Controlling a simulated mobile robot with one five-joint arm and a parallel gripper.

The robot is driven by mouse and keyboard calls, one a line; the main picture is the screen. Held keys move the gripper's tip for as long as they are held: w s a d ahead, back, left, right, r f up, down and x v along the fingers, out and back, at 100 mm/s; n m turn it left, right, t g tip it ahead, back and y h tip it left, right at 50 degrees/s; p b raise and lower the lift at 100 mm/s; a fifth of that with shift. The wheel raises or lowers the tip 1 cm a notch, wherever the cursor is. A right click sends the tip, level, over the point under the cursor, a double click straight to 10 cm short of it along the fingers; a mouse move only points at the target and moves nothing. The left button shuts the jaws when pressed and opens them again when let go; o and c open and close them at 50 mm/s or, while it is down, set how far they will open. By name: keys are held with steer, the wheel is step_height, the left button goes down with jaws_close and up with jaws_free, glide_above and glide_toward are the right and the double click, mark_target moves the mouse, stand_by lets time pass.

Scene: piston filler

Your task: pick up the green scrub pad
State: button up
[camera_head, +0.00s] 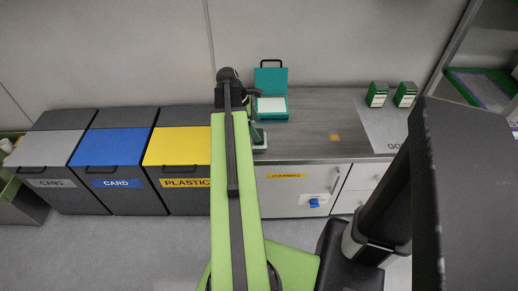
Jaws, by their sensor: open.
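I cannot make out a green scrub pad for certain. A teal case (271,79) with a raised lid and a white inside stands at the back of the grey counter (310,120). My arm reaches up the middle of the view and bends down at its far end. My gripper (257,133) is small and partly hidden behind the arm, low over the counter's left end, in front of the case. It is open, and I see nothing held in it. A dark green piece shows beside the arm there; I cannot tell what it is.
Two green-and-white boxes (377,94) (404,95) stand at the counter's back right. A small orange square (335,138) lies near the front edge. Grey, blue (112,148) and yellow (181,147) lidded bins stand left. The counter's middle is clear.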

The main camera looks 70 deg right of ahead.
mark_target(260, 134)
steer(key=b+x, duration=0.5)
steer(key=shift+w+a+f, duration=0.1)
steer(key=shift+w+f, duration=0.05)
steer(key=shift+f, duration=0.15)
steer(key=shift+r, duration=0.2)
steer(key=shift+c, duration=0.4)
steer(key=c, duration=1.2)
step_height(260, 134, up, 5)
steer(key=p, duration=0.5)
steer(key=shift+r+p, duration=0.15)
steer(key=shift+p, duration=0.2)
steer(key=s+a+r+p, duration=0.1)
steer(key=s+r+p, duration=0.4)
steer(key=s, duration=0.6)
steer(key=shift+s+a+r+p, duration=0.3)
steer(key=shift+a+r+p, duration=0.05)
steer(key=shift+a, duration=0.05)
